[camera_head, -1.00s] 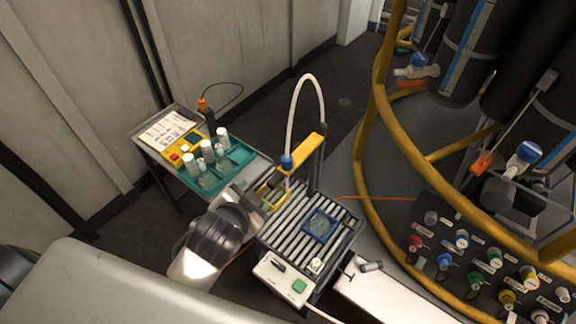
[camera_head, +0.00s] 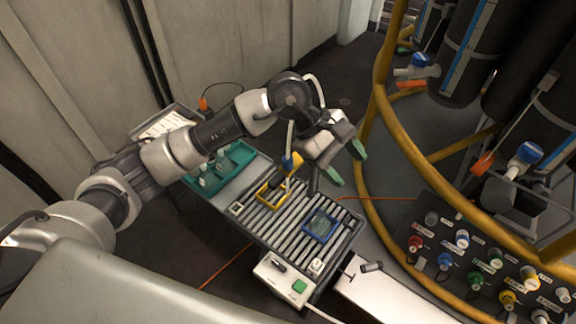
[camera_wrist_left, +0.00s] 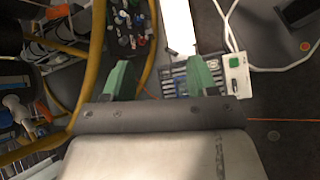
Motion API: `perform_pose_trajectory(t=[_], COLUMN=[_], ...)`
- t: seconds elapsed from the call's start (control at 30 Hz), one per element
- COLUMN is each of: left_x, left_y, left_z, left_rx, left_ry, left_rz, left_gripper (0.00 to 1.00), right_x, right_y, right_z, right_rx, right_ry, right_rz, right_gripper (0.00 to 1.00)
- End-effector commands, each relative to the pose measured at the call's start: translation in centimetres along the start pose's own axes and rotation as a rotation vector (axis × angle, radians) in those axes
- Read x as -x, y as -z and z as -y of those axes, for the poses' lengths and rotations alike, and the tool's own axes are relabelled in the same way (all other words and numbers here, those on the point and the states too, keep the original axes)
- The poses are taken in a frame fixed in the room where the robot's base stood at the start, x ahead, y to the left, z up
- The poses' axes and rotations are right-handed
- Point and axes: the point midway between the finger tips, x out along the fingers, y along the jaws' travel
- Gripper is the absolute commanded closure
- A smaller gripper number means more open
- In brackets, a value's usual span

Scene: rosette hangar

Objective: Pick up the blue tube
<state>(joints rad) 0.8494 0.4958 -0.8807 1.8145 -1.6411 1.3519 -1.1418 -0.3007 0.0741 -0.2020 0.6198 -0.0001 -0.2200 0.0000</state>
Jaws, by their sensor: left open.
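I cannot make out a separate object that is clearly a blue tube. A blue square frame (camera_head: 334,236) with something clear and greenish inside lies on the rollers. In the left wrist view the open fingers (camera_wrist_left: 160,77) show with part of the conveyor behind the right finger. My right gripper is not in view.
A yellow frame (camera_head: 264,193) lies on the conveyor's far end; a control box (camera_head: 281,279) is at its near end. A teal tray (camera_head: 237,154) with bottles stands behind my left arm. A yellow railing (camera_head: 369,178) and connector panel (camera_head: 480,262) are at the right.

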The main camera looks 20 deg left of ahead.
Motion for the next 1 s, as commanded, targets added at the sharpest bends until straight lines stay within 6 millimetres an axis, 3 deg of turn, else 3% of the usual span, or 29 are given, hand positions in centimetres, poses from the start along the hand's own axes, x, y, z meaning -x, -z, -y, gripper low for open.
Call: perform_pose_trajectory(t=[0.03, 0.13, 0.3, 0.37, 0.83, 1.0], left_x=[1.6, 4.8, 9.1, 9.7, 6.1, 4.4], left_y=[2.5, 6.3, 9.4, 10.0, 13.6, 14.7], left_z=[-0.1, 0.2, 0.6, 0.8, 2.5, 2.9], left_rx=[-0.056, -0.118, -0.140, -0.137, -0.137, -0.134], left_ry=[0.067, 0.200, 0.346, 0.372, 0.385, 0.388], left_rz=[-0.155, -0.399, -0.628, -0.661, -0.677, -0.673], left_gripper=[0.42, 0.42, 0.42, 0.42, 0.42, 0.42], right_x=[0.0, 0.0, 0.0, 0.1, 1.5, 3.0], right_y=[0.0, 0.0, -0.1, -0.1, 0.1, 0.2], right_z=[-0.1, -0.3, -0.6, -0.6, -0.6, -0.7], right_rx=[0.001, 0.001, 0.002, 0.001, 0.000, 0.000], right_ry=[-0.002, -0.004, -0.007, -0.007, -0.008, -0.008], right_rz=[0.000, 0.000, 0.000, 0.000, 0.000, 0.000], right_gripper=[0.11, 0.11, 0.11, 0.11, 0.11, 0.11])
